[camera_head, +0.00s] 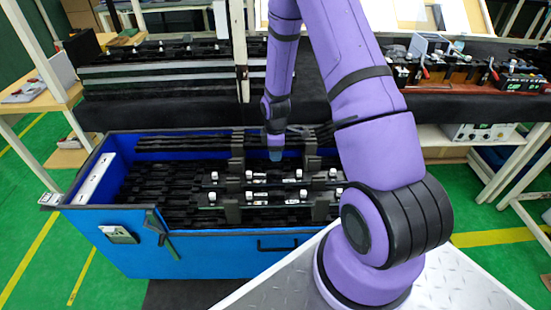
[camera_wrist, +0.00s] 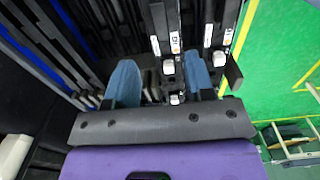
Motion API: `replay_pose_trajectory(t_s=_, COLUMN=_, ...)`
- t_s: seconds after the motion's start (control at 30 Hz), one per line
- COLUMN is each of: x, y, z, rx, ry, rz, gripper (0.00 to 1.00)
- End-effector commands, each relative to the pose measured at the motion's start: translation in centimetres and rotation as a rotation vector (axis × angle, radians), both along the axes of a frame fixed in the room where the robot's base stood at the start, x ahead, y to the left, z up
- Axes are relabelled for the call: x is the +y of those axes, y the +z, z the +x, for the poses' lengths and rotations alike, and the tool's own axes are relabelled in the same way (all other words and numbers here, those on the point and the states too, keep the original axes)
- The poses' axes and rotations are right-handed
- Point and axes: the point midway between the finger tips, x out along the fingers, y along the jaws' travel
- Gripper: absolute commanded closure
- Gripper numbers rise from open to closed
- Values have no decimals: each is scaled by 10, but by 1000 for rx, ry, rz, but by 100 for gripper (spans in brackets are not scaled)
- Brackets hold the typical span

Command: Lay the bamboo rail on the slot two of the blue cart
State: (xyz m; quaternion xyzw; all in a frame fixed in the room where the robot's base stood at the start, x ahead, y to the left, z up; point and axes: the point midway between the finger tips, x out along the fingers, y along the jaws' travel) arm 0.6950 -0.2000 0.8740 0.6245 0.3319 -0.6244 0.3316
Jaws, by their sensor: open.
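The blue cart (camera_head: 190,246) stands in front of me, its open top filled with black slotted racks. Two dark rails with white clips lie across its middle, a rear one (camera_head: 272,181) and a front one (camera_head: 262,198), between black uprights. No bamboo-coloured rail can be made out, and which slot is number two cannot be told. My gripper (camera_head: 276,154) points down over the cart, behind the rear clip rail. In the wrist view its blue fingers (camera_wrist: 160,85) are apart, with dark strips and white clips (camera_wrist: 168,67) showing beyond and between them. Nothing is clearly held.
A dark shelf with stacked strips (camera_head: 160,70) stands behind the cart. A rack with red-handled parts (camera_head: 460,72) is at back right. A green tool (camera_head: 162,235) hangs on the cart's front. A metal plate (camera_head: 455,285) is at lower right. Green floor is free at left.

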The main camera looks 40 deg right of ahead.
Motion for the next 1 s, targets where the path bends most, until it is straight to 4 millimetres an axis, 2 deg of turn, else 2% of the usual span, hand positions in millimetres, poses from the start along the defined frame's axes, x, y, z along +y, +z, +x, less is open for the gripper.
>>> replay_pose_trajectory(t_s=0.27, x=0, y=12, z=1, rx=-3, ry=-4, rz=-2, gripper=51)
replay_pose_trajectory(t_s=0.37, x=2, y=29, z=3, rx=-16, ry=-25, rz=-7, gripper=51)
replay_pose_trajectory(t_s=0.47, x=7, y=61, z=6, rx=-38, ry=-65, rz=-16, gripper=51)
replay_pose_trajectory(t_s=0.67, x=23, y=140, z=3, rx=-94, ry=-183, rz=-30, gripper=51)
replay_pose_trajectory(t_s=0.87, x=42, y=214, z=-14, rx=-152, ry=-302, rz=-29, gripper=51)
replay_pose_trajectory(t_s=1.0, x=55, y=260, z=-32, rx=-192, ry=-385, rz=-20, gripper=51)
